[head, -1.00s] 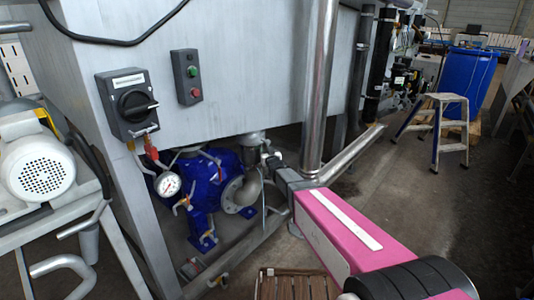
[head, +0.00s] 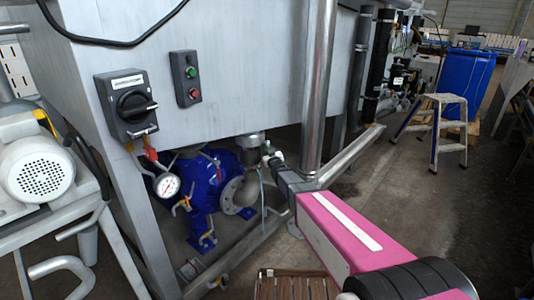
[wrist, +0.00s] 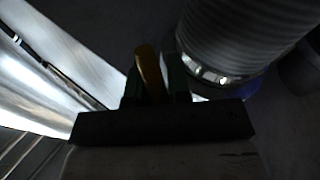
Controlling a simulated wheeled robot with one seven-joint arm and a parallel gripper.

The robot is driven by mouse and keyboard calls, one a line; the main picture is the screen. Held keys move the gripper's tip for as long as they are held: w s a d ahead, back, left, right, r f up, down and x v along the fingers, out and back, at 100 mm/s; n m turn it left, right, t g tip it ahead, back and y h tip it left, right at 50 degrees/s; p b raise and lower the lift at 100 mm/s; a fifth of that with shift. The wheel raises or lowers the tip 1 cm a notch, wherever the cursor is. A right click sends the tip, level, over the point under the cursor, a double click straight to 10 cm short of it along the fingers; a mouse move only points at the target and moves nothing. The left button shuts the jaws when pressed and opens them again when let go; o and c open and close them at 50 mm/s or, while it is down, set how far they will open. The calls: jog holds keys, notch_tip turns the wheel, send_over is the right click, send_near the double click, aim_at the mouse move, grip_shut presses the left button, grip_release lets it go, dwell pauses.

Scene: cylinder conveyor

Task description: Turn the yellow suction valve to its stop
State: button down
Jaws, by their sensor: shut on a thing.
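The yellow suction valve handle (wrist: 150,74) shows in the wrist view as a narrow upright yellow bar. My gripper (wrist: 154,84) has its two dark fingers on either side of it, closed on it. In the head view my gripper (head: 270,157) reaches in beside the metal pipework under the grey tank, right of the blue pump (head: 205,182). The yellow handle itself cannot be made out in the head view, and its turn angle cannot be told. The wrist view is dark.
A ribbed grey hose (wrist: 235,38) stands close to the right of my fingers. A steel pipe (head: 318,90) rises beside my arm. A pressure gauge (head: 167,185) and a black rotary switch (head: 135,104) are left. A step stool (head: 440,125) stands on open floor at right.

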notch_tip(320, 180, up, 7)
jog(key=w+d+n+g+y, duration=0.1)
jog(key=n+y, duration=0.5)
jog(key=n, duration=0.5)
jog(key=w+d+n+g+y, duration=0.1)
jog(key=n+g+y, duration=0.1)
jog(key=n+y, duration=0.4)
jog(key=shift+w+f+n+g+y, duration=0.2)
jog(key=shift+w+n+g+y, duration=0.15)
jog(key=shift+n, duration=2.05)
jog(key=c, duration=1.1)
grip_release()
jog(key=shift+s, duration=0.1)
jog(key=v, duration=1)
jog(key=shift+s+d+f, duration=0.15)
jog(key=shift+d+f, duration=0.05)
jog(key=shift+d, duration=0.1)
